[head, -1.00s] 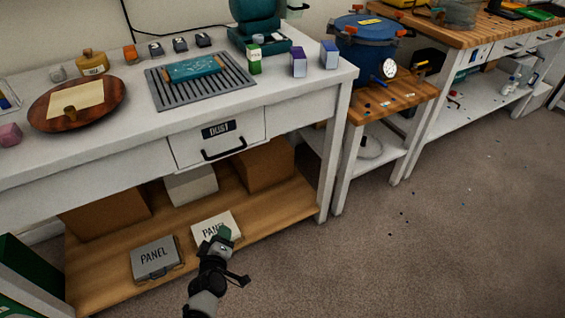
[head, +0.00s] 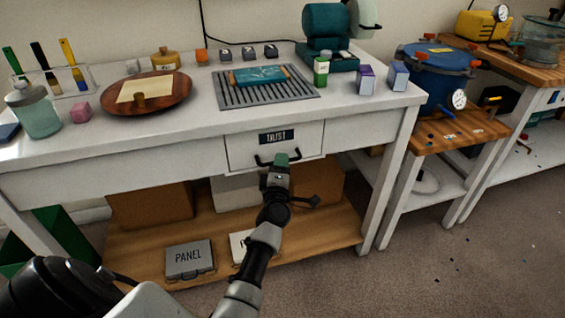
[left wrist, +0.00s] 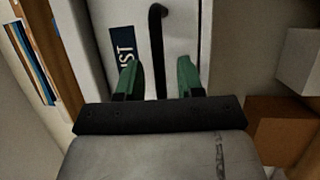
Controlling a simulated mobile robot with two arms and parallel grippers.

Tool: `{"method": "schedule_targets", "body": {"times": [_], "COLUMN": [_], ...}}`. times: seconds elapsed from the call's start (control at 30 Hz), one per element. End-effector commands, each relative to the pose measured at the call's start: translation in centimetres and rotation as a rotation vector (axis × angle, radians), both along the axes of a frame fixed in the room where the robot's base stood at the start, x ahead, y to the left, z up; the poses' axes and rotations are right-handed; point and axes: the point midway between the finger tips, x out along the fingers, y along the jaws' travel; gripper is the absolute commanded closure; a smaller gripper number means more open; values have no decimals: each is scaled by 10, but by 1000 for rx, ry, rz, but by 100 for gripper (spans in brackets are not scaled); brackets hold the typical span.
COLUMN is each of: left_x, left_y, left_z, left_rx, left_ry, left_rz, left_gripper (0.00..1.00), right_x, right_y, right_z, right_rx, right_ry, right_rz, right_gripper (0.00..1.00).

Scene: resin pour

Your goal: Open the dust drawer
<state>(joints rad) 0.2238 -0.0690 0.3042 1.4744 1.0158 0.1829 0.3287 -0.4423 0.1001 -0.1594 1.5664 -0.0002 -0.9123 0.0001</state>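The dust drawer (head: 240,152) is a white front under the workbench top, with a dark "DUST" label (head: 277,137) and a black bar handle (head: 262,163). It looks closed, flush with the bench. My left gripper (head: 281,160) is at the handle and covers part of it in the head view. In the left wrist view, the green fingers of the left gripper (left wrist: 159,77) are open, one on each side of the handle (left wrist: 157,45), with gaps to both. The label (left wrist: 124,47) is partly hidden by a finger. My right gripper is out of view.
The workbench (head: 110,135) holds a slatted grille (head: 245,97) and a round wooden tray (head: 175,100). A lower shelf (head: 335,225) holds cartons and a grey PANEL case (head: 189,260) below the drawer. Open floor (head: 430,285) lies at the lower right.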

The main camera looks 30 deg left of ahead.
Motion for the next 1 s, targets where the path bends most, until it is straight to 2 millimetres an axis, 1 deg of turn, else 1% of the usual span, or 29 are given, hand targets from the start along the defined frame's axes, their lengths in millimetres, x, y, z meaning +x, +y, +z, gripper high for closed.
{"method": "schedule_targets", "body": {"times": [0.03, 0.17, 0.47, 0.7, 1.0], "left_x": [6, 13, 14, 14, 14], "left_y": [3, 7, 7, 7, 7], "left_z": [1, 2, 2, 2, 2], "left_rx": [0, 0, 0, 0, 0], "left_ry": [-1, 0, 1, 1, 1], "left_rz": [1, 1, 0, 0, 0], "left_gripper": [63, 63, 63, 100, 100], "right_x": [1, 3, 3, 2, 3], "right_y": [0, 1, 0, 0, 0], "right_z": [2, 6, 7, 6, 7], "right_rx": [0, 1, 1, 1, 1], "right_ry": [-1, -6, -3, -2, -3], "right_rz": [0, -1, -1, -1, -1], "right_gripper": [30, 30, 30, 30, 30]}}
